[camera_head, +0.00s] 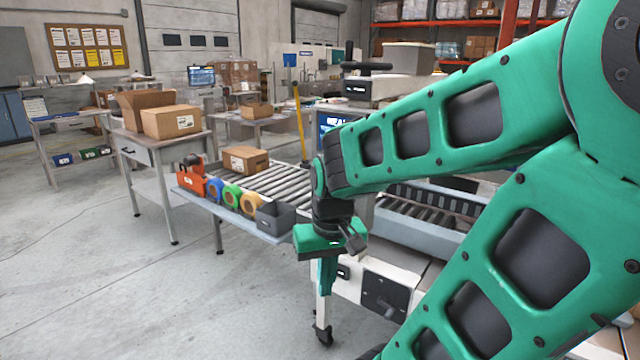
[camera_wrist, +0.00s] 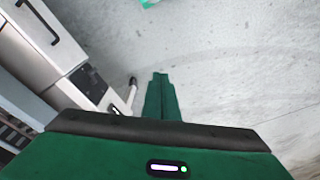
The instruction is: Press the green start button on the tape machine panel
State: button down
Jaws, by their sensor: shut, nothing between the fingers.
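The tape machine (camera_head: 378,271) stands behind my arm, with a pale body, rollers on top and a dark crank-like fitting on its near side. Its upper part (camera_head: 402,86) rises above my arm. A blue-lit screen (camera_head: 329,121) is partly covered by my arm. I cannot make out a green start button in either view. My gripper (camera_head: 328,288) is shut and empty, pointing down beside the machine's front left corner. In the wrist view its green fingers (camera_wrist: 160,82) are together over bare floor, with a pale machine body (camera_wrist: 65,62) to the left.
A roller conveyor (camera_head: 292,181) runs left from the machine and carries a carton (camera_head: 246,159). A side shelf holds tape rolls (camera_head: 231,194), an orange tape dispenser (camera_head: 192,183) and a grey bin (camera_head: 275,217). A table with cartons (camera_head: 171,122) stands farther left. The near-left floor is clear.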

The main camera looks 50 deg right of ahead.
jog(key=w+d+m+t+h, duration=0.1)
jog(key=w+d+t, duration=0.2)
jog(key=w, duration=0.7)
jog(key=w+d+m+t+h, duration=0.1)
jog(key=w+d+t, duration=0.3)
jog(key=w, duration=0.6)
jog(key=w+d+m+t+h, duration=0.1)
jog(key=w+d+t, duration=0.2)
jog(key=w, duration=0.6)
jog(key=d+r+m+t+h, duration=0.2)
jog(key=d+m+t+h, duration=0.2)
jog(key=d+m+h, duration=0.6)
jog(key=shift+w+d+r, duration=0.3)
jog(key=shift+w+d, duration=0.1)
jog(key=shift+d, duration=0.9)
jog(key=d, duration=0.8)
jog(key=shift+w+d, duration=0.35)
jog(key=shift+w, duration=0.1)
jog(key=shift+d, duration=0.1)
